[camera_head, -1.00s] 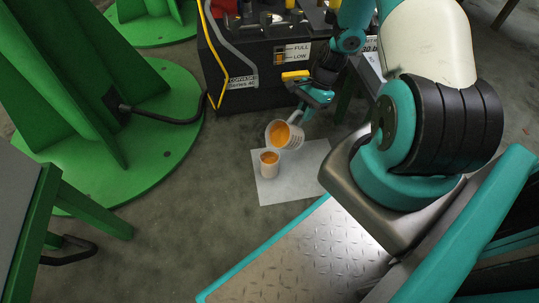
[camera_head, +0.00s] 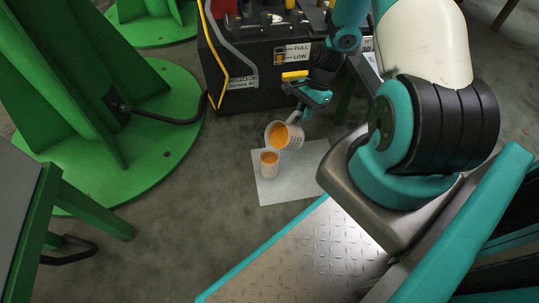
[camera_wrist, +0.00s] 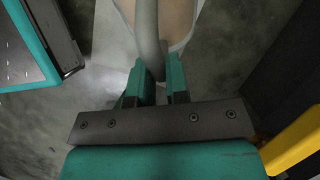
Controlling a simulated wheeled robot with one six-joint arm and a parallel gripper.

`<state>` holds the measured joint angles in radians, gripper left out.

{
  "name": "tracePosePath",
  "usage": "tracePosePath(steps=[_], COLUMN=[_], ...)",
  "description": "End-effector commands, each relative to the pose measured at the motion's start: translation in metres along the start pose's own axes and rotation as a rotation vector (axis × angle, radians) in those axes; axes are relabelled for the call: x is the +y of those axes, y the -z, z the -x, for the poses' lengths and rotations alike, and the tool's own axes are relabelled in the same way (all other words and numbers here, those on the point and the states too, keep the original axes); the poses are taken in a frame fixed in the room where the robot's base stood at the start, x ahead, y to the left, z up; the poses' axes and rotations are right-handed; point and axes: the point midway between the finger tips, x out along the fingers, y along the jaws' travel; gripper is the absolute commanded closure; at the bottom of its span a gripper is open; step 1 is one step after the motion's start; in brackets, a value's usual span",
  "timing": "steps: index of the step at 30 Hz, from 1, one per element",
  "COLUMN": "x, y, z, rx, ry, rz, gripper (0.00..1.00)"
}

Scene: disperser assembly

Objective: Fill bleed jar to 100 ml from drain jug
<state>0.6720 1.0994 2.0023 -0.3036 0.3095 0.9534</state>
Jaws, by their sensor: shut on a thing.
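The drain jug (camera_head: 290,139) is a pale vessel holding orange liquid. It is tilted to the left, with its mouth above and just right of the bleed jar (camera_head: 269,168). The bleed jar stands upright on a white sheet and shows orange liquid inside. My gripper (camera_head: 301,112) is shut on the jug's handle. In the wrist view my gripper (camera_wrist: 160,84) has its fingers on either side of the grey handle (camera_wrist: 147,40), with part of the jug beyond. The level against the jar's marks is too small to read. No separate stream is clear.
The white sheet (camera_head: 300,181) lies on the grey floor. A black unit (camera_head: 262,75) with cables and FULL/LOW labels stands behind the jug. A green round base (camera_head: 150,150) is at left. Floor is free left of the sheet.

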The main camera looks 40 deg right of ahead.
Motion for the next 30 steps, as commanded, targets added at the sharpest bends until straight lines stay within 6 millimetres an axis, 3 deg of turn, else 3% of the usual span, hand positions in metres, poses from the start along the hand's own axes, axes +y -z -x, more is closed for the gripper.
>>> tracePosePath(steps=[30], x=[0.0028], y=[-0.0022], z=[0.0088], rx=[0.06], ry=[0.003], rz=[-0.013], gripper=[1.0])
